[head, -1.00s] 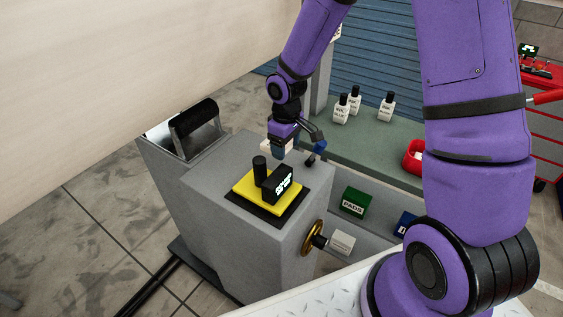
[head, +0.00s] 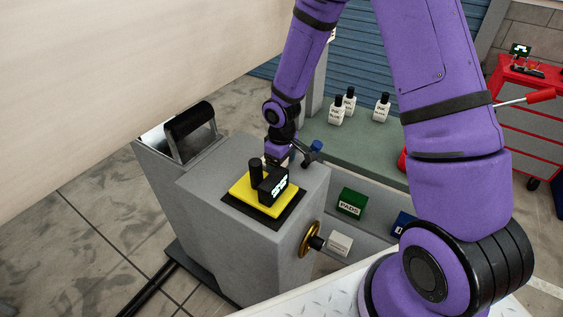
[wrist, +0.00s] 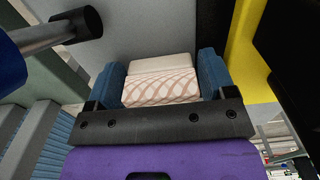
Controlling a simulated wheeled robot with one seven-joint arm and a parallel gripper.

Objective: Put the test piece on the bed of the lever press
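The test piece is a cream block (wrist: 162,88) with a pinkish wavy pattern, between the two blue fingers of my gripper (wrist: 163,78) in the wrist view. The fingers press against its two sides. In the head view my gripper (head: 273,160) is low over the grey pedestal (head: 240,230), just behind the black block (head: 272,186) on the yellow plate (head: 241,194). That block mostly hides the fingers and the piece there. A metal rod with a black end (wrist: 78,27) and a blue knob (wrist: 8,65) lies left of the gripper in the wrist view. I cannot tell whether the piece touches anything below.
A black post (head: 255,172) stands beside the black block. A brass handwheel (head: 311,238) sticks out of the pedestal's side. A green PADS box (head: 351,203) and a white box (head: 340,243) are on the right. Ink bottles (head: 337,110) stand on the green bench behind.

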